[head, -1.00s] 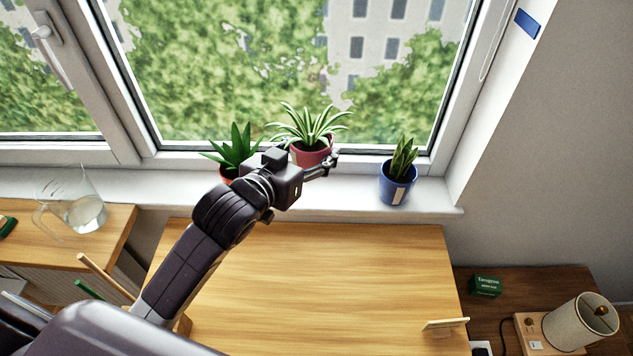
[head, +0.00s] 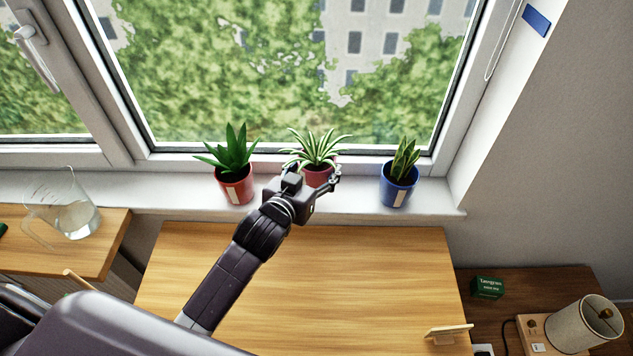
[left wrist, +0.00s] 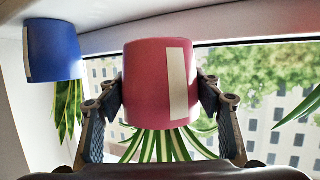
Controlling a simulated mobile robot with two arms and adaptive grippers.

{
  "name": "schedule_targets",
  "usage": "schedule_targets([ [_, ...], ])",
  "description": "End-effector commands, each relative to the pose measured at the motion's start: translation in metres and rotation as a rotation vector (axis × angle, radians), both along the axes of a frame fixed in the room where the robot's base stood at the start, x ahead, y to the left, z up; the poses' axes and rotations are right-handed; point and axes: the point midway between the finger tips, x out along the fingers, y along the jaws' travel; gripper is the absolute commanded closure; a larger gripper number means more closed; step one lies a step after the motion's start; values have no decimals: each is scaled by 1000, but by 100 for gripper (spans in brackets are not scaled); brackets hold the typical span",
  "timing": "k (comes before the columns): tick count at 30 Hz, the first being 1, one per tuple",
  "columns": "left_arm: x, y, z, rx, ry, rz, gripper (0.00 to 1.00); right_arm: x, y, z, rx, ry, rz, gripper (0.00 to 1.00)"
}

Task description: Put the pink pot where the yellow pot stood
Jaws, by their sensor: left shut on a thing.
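The pink pot (head: 317,177), with a spiky green and white plant, is at the window sill between the red pot and the blue pot. It looks upright. My left gripper (head: 328,182) is shut on it, and the gripper and wrist hide part of it. In the left wrist view, which is upside down, the pink pot (left wrist: 150,80) with a pale label sits between the two fingers. I cannot tell whether its base touches the sill. No yellow pot is in view. My right gripper is not in view.
A red pot (head: 237,188) stands left on the sill (head: 430,196) and a blue pot (head: 396,190) right; the blue one also shows in the left wrist view (left wrist: 54,50). A glass jug (head: 75,215) is far left. The wooden desk (head: 330,285) is mostly clear.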

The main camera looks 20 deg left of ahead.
Motion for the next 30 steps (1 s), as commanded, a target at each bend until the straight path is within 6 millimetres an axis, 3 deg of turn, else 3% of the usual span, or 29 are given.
schedule_targets([
  [13,1,0,-50,-2,-4,2,82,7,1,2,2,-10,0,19],
  [26,1,0,-58,-2,-5,1,82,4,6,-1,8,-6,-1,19],
  [27,0,0,-59,-2,-2,1,39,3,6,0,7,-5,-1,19],
  [30,0,0,-59,-1,-1,0,28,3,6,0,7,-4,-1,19],
])
